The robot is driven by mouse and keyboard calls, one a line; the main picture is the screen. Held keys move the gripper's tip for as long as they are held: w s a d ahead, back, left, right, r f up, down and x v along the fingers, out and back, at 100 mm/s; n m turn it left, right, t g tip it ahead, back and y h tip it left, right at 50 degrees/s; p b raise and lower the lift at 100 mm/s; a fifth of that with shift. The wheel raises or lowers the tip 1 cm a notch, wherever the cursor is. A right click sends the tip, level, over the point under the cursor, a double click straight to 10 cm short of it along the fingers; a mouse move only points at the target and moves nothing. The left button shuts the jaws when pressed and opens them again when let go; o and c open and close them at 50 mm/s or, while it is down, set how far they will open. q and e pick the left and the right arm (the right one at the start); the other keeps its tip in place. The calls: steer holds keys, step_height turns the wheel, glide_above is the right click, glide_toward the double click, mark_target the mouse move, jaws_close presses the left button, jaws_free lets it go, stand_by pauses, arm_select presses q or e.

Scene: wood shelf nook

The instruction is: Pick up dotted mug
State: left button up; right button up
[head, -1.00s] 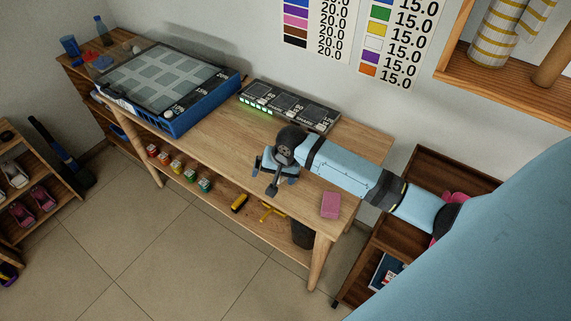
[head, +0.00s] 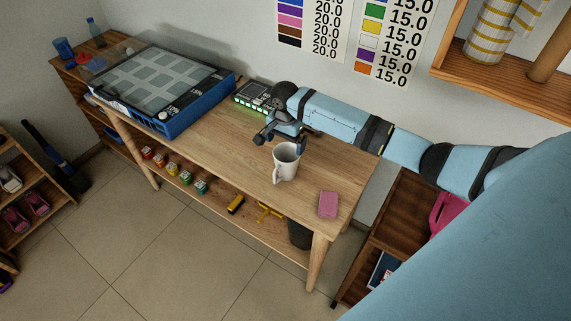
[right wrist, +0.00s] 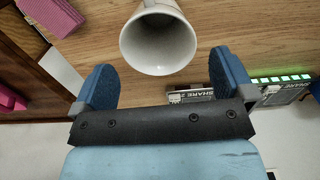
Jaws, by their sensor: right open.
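A white mug (head: 287,158) stands upright on the wooden table, its handle toward the front left. No dots can be made out on it. In the right wrist view the mug (right wrist: 158,40) shows its open mouth, in the gap between the fingertips in the picture. My right gripper (head: 284,141) is open and empty, just behind and above the mug in the head view. Its two blue fingers (right wrist: 163,72) are spread apart and do not visibly touch the mug. My left gripper is not in view.
A pink block (head: 328,205) lies on the table right of the mug. A dark device with green lights (head: 252,95) stands by the wall, partly behind my arm. A blue-framed panel box (head: 160,88) fills the table's left. Bare table lies left of the mug.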

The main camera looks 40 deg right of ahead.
mark_target(285, 154)
steer(key=shift+s+a+f+p, duration=0.1)
steer(key=shift+s+f+p, duration=0.05)
steer(key=shift+f, duration=1.25)
steer(key=shift+s+f+p, duration=0.1)
steer(key=shift+f+p, duration=0.05)
steer(key=shift+f, duration=1.2)
steer(key=c, duration=1.2)
steer(key=shift+c, duration=0.9)
steer(key=shift+r, duration=0.15)
